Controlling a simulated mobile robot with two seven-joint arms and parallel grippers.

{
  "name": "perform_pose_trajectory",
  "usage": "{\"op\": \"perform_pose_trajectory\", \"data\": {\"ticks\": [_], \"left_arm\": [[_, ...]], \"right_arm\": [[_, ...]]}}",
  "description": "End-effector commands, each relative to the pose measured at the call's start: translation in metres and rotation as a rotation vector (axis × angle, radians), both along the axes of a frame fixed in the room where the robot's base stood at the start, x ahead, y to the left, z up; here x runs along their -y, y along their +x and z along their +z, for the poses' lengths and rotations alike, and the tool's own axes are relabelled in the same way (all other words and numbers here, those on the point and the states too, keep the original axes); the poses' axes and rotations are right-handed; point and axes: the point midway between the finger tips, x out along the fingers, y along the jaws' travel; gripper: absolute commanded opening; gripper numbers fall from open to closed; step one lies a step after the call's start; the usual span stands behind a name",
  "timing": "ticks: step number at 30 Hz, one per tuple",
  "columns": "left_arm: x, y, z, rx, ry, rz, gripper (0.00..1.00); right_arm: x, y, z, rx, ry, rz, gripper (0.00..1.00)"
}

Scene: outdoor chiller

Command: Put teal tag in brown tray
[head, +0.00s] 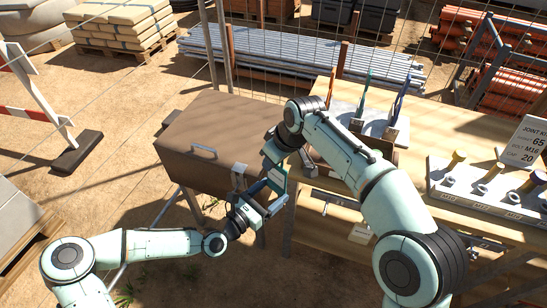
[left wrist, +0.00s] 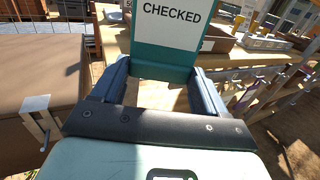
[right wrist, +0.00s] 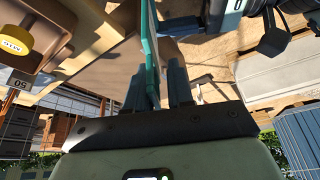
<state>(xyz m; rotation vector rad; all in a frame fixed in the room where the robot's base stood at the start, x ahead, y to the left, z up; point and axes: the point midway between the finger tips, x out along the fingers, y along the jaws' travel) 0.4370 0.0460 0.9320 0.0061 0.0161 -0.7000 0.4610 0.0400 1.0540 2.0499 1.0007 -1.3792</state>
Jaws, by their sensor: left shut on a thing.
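The teal tag (head: 276,178) is upright between my two grippers, in front of the bench. In the left wrist view the tag (left wrist: 165,62) shows a white "CHECKED" label. My left gripper (head: 262,207) is shut on its lower end. My right gripper (head: 272,160) is at its upper part; in the right wrist view the tag (right wrist: 150,55) stands edge-on between the fingers, and I cannot tell whether they grip it. A brown tray (head: 381,147) sits on the bench, partly hidden by my right arm. A brown tray-like edge (left wrist: 217,42) shows in the left wrist view.
A large brown chest (head: 215,135) with a handle stands left of the grippers. The wooden bench (head: 440,135) carries upright coloured tools and a grey rack of bolts (head: 490,190). A wire fence runs behind. Sandy ground is open at left.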

Motion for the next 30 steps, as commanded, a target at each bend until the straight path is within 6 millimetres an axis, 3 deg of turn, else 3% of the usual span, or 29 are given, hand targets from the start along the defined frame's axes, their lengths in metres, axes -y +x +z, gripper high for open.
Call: {"op": "perform_pose_trajectory", "data": {"ticks": [5, 6, 8, 19, 30], "left_arm": [[0.000, 0.000, 0.000, 0.000, 0.000, 0.000, 0.00], [0.000, 0.000, 0.000, -0.001, -0.001, 0.000, 0.80], [0.000, 0.000, 0.000, -0.001, -0.001, 0.000, 0.99], [-0.005, -0.005, 0.000, -0.001, 0.000, 0.002, 1.00], [-0.048, -0.055, 0.001, -0.003, -0.002, 0.006, 1.00]], "right_arm": [[-0.001, -0.001, 0.000, -0.002, 0.001, 0.003, 0.00], [-0.001, -0.001, 0.000, -0.002, 0.000, 0.004, 0.00], [-0.002, -0.001, 0.000, -0.002, 0.002, 0.004, 0.00], [0.000, 0.000, 0.000, 0.000, 0.000, 0.001, 0.00], [0.000, 0.000, 0.001, 0.001, 0.001, 0.000, 0.00]]}}
